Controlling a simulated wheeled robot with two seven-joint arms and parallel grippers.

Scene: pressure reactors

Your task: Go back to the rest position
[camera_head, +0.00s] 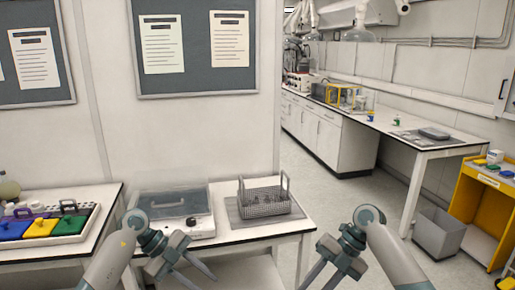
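My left gripper (200,277) is in the lower middle of the head view, in front of the near table's front edge. Its two fingers are spread apart with nothing between them.
A lidded bath device (200,228) and a wire basket (265,201) on a grey mat stand on the near table. A tray with coloured lids (42,228) is at left. A yellow cart (482,205) and grey bin (438,232) stand right. Floor (335,200) between is clear.

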